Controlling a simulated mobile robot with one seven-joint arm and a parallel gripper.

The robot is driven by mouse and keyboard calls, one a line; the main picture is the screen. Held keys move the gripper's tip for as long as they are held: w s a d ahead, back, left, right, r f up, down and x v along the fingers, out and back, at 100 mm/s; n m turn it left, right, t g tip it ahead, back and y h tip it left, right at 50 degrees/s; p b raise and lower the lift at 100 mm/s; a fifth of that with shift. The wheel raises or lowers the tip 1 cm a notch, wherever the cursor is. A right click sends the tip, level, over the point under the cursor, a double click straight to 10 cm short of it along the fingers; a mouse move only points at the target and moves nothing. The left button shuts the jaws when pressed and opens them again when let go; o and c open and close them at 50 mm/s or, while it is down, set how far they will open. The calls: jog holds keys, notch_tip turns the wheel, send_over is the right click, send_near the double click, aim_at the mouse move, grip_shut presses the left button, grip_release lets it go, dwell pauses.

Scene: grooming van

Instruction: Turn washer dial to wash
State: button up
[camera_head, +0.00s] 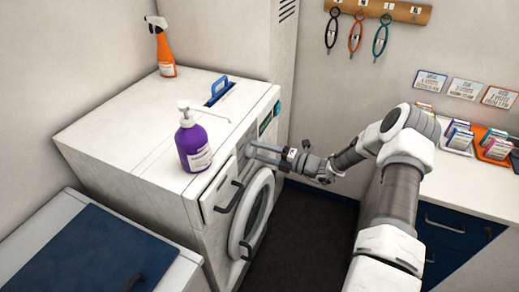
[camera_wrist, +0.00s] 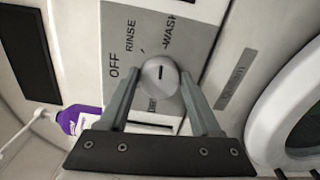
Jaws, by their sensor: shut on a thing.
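The washer (camera_head: 140,130) is a white front-loader with a round door (camera_head: 252,215) in the head view. Its dial (camera_wrist: 158,77) is a small round grey knob on a grey panel in the wrist view. OFF, RINSE and WASH are printed around it, plus a lower label partly hidden by my gripper. The dark line on the dial stands about upright in the picture; I cannot tell which label it marks. My gripper (camera_wrist: 162,80) is shut on the dial, one finger on each side. In the head view my gripper (camera_head: 262,153) reaches the washer's front, and the dial cannot be made out.
A purple pump bottle (camera_head: 193,148) and an orange spray bottle (camera_head: 164,55) stand on the washer top. A drawer with a dark handle (camera_head: 229,197) is left of the door. A white counter (camera_head: 478,180) with card trays is at right. Dark floor (camera_head: 310,235) lies clear between.

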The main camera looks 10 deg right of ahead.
jog(key=shift+m, duration=0.6)
jog(key=o, duration=1.4)
jog(key=b+v, duration=0.2)
jog(key=v, duration=1.5)
jog(key=shift+s+d, duration=0.15)
jog(key=shift+d, duration=0.05)
